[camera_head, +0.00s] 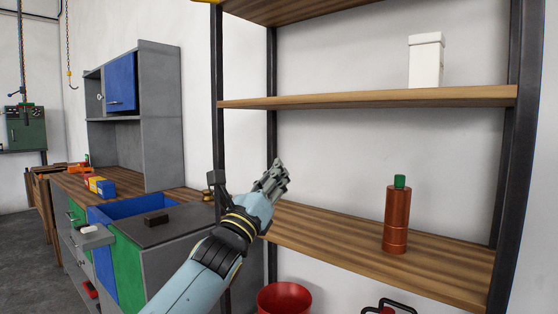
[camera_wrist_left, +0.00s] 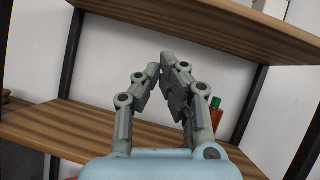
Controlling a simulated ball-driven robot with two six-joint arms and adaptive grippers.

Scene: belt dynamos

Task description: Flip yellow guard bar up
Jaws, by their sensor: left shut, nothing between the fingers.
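I cannot make out a yellow guard bar in either view. My right gripper is in neither view.
The rack's lower wooden shelf (camera_head: 330,238) bears a copper-brown bottle (camera_head: 397,218) with a green cap. A white container (camera_head: 426,62) stands on the shelf above. A red bucket (camera_head: 284,298) is below. A grey workbench (camera_head: 175,225) with an open blue drawer stands left.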

